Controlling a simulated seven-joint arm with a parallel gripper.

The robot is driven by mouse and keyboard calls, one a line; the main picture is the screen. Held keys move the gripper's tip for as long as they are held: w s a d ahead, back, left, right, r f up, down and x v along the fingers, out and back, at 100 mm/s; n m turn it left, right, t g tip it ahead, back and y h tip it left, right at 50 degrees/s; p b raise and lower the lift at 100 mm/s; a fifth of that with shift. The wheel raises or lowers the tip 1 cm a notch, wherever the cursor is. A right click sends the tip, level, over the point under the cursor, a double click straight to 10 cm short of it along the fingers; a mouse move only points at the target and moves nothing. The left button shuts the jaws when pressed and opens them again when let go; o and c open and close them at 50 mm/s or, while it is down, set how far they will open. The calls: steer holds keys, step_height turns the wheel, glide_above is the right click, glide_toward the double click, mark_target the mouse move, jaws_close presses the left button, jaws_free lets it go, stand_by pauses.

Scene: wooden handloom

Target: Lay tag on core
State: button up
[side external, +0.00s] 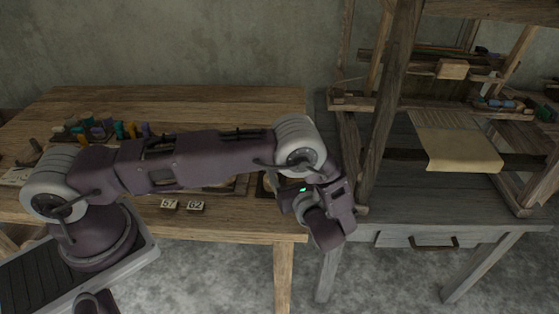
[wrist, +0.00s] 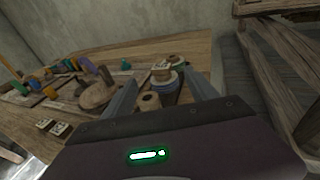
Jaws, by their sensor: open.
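My gripper (wrist: 162,82) is open, with its two fingers apart in the wrist view. Beyond and between the fingers stands a group of spools: a blue-grey spool (wrist: 168,84), a pale wooden spool end with a dark hole (wrist: 149,101), and another wooden-topped spool (wrist: 178,61) behind. A small pale tag-like piece (wrist: 160,67) with dark marks appears to rest on top of the blue-grey spool; I cannot tell its exact contact. In the side view my wrist hides these spools and the fingertips. Tags 57 (side external: 169,204) and 62 (side external: 195,206) lie on the table's front part.
The wooden table (side external: 250,219) meets a grey table (side external: 450,213) bearing the loom (side external: 387,100) with pale cloth (side external: 460,150). Coloured spools (side external: 100,130) stand at the back left. A round wooden piece (wrist: 97,96) lies left of the fingers. The table's back right is clear.

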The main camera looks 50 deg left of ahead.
steer(key=shift+s+d, duration=0.25)
steer(key=shift+d, duration=0.3)
steer(key=s+a+r+n+g+h, duration=0.25)
steer(key=s+r+n, duration=0.25)
steer(key=r, duration=0.4)
steer(key=s+a+r+n+g+h, duration=0.1)
steer(key=s+r+n+g+h, duration=0.25)
steer(key=r+n, duration=0.4)
steer(key=s+d+r+n+t+h, duration=0.2)
steer(key=s+d+r+n+h, duration=0.1)
steer(key=s, duration=0.7)
steer(key=s+d+r+n+t+h, duration=0.3)
steer(key=s+r+n+h, duration=0.3)
steer(key=s+r, duration=0.3)
steer(key=shift+s+d+n, duration=0.3)
steer(key=shift+s+n, duration=0.05)
steer(key=shift+n, duration=0.2)
steer(key=shift+r, duration=0.15)
